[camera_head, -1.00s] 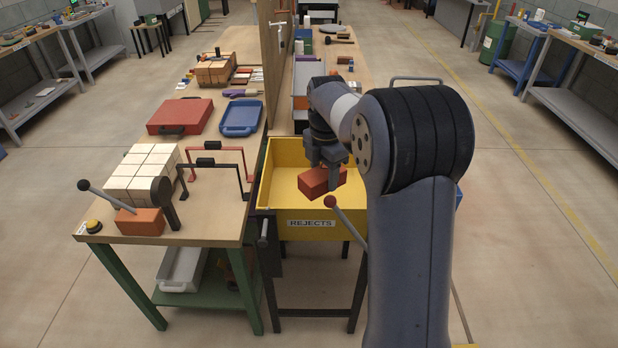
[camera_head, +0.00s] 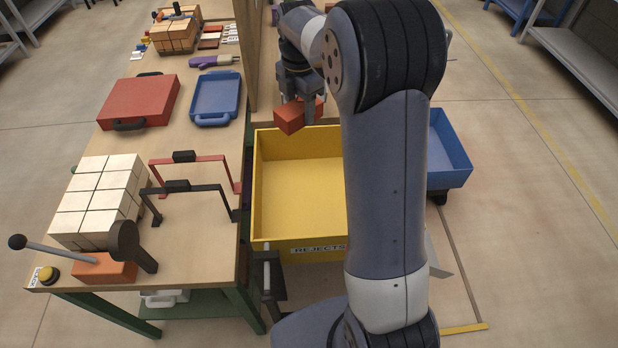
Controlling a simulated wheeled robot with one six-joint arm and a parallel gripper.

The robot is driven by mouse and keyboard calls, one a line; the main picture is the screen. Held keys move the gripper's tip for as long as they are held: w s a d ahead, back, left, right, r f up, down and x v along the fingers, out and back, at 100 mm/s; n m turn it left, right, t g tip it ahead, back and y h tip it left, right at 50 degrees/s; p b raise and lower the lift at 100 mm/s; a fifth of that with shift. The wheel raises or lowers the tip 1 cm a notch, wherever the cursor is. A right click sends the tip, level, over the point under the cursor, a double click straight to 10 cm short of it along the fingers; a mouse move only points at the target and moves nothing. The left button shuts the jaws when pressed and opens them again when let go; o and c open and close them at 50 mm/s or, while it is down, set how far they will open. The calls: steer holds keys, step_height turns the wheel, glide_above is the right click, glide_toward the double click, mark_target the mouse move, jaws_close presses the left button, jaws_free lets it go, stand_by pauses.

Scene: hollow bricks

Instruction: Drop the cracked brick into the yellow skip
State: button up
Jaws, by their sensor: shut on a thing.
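My gripper (camera_head: 301,104) is shut on an orange-red brick (camera_head: 291,117). The brick is held in the air, near the far edge of the yellow skip in the picture; I cannot tell exactly whether it is over the skip or beyond it. No crack can be made out on it at this size. The yellow skip (camera_head: 300,243) is labelled REJECTS and its visible inside is empty. My arm hides its right part.
The wooden bench (camera_head: 195,255) on the left carries pale blocks (camera_head: 98,198), a red case (camera_head: 140,99), a blue tray (camera_head: 216,97) and red and black handle frames (camera_head: 184,157). A blue bin (camera_head: 446,150) stands right of my arm.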

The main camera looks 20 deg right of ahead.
step_height(320, 180, down, 6)
steer(key=b, duration=0.2)
steer(key=shift+r+b, duration=0.1)
steer(key=shift+b, duration=0.3)
steer(key=o, duration=1.4)
steer(key=shift+s, duration=0.1)
step_height(320, 180, up, 11)
steer(key=shift+f+b, duration=0.1)
steer(key=shift+b, duration=0.55)
